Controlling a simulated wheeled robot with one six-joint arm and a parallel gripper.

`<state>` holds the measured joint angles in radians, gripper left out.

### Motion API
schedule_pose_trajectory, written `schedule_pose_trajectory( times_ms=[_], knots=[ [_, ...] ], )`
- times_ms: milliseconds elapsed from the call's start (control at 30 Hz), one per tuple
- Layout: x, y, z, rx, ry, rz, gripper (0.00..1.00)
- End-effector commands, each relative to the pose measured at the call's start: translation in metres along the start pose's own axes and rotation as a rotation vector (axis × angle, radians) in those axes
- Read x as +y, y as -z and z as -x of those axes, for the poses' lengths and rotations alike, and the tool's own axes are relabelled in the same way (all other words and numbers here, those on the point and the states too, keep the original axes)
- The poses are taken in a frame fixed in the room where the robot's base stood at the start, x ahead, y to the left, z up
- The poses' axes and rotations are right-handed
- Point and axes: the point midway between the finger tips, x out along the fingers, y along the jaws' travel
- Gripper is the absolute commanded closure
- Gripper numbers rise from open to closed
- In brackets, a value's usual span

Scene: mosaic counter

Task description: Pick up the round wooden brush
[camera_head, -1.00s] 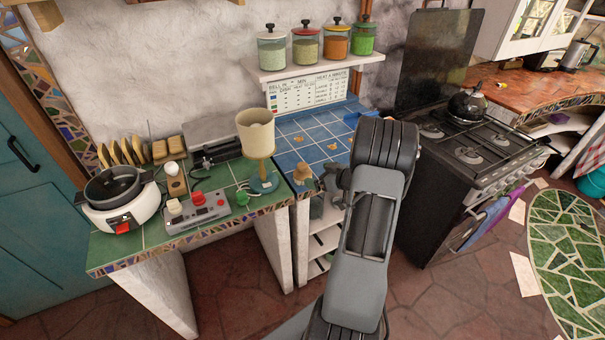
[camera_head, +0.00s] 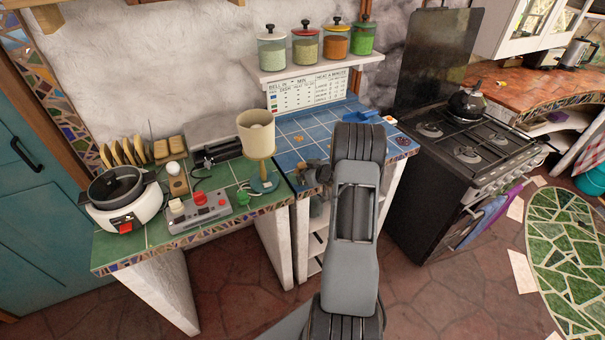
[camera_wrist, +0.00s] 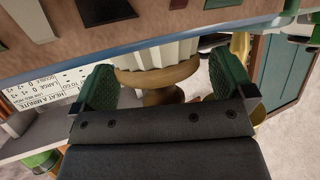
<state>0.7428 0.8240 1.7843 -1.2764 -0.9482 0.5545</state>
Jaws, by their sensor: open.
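The round wooden brush shows in the wrist view as a tan wooden head (camera_wrist: 155,76) with pale bristles and a narrower wooden knob. It lies between the two green-padded fingers of my gripper (camera_wrist: 163,84).
A lamp (camera_head: 257,135) stands just left of my gripper on the green-tiled counter (camera_head: 160,232), near a grey box with red buttons (camera_head: 200,209) and a white cooker (camera_head: 125,210). A shelf with jars (camera_head: 306,48) is above. A black stove (camera_head: 465,155) stands to the right.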

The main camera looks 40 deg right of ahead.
Motion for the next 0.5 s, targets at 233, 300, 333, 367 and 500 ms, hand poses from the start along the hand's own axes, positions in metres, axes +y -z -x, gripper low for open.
schedule_pose_trajectory(
  times_ms=[233,300,333,367,500],
  knots=[
    [0.0001,-0.0001,0.0004,0.000,0.000,0.000,0.13],
    [0.0001,-0.0001,0.0004,0.000,0.000,0.000,0.20],
    [0.0002,-0.0001,0.0005,0.000,0.000,0.000,0.23],
    [0.0001,-0.0001,0.0005,0.000,0.000,0.000,0.26],
    [0.0002,-0.0001,0.0005,0.000,0.000,0.000,0.39]
  ],
)
